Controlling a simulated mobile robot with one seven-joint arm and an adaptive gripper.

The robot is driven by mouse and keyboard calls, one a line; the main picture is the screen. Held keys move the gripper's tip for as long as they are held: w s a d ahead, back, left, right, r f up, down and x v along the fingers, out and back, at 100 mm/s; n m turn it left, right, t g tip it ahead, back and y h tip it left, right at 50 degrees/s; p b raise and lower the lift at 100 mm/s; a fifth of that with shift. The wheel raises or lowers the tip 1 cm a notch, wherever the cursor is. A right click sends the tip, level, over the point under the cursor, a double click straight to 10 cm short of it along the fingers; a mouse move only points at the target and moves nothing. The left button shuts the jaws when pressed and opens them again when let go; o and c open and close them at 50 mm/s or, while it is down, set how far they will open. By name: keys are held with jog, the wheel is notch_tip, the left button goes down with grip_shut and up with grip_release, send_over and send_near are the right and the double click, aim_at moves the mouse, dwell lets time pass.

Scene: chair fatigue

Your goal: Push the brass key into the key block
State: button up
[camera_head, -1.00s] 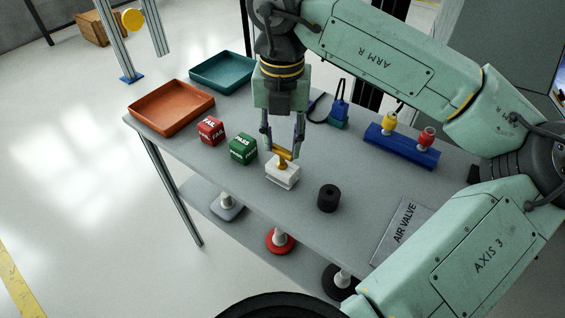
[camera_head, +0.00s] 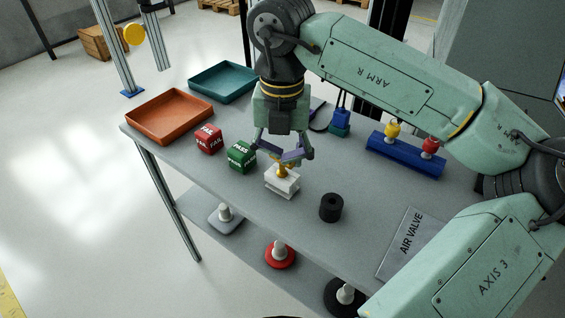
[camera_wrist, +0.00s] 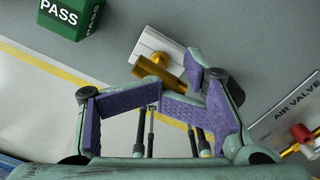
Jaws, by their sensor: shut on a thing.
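The white key block (camera_head: 284,186) stands on the grey table, below my gripper (camera_head: 284,158). The brass key (camera_head: 283,171) stands at the top of the block, its upper part largely hidden by my fingers. In the wrist view the brass bar of the key (camera_wrist: 171,78) lies at my purple finger pads, with the white block (camera_wrist: 172,42) behind it. My fingers are bent inward at their joints and shut on the key. How deep the key sits in the block cannot be told.
A green PASS cube (camera_head: 241,157) and red FAIL cube (camera_head: 209,140) stand left of the block. An orange tray (camera_head: 168,138), teal tray (camera_head: 222,99) and blue valve stand (camera_head: 405,158) are farther off.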

jog(key=shift+r, duration=0.3)
grip_shut()
jog(key=shift+s+r+p, duration=0.1)
jog(key=shift+r+p, duration=0.55)
jog(key=shift+r, duration=0.3)
jog(key=shift+r+p, duration=0.35)
jog(key=shift+r, duration=0.45)
jog(key=shift+r, duration=0.1)
jog(key=shift+r+p, duration=1.25)
jog(key=shift+r, duration=0.75)
jog(key=shift+o, duration=1.2)
grip_release()
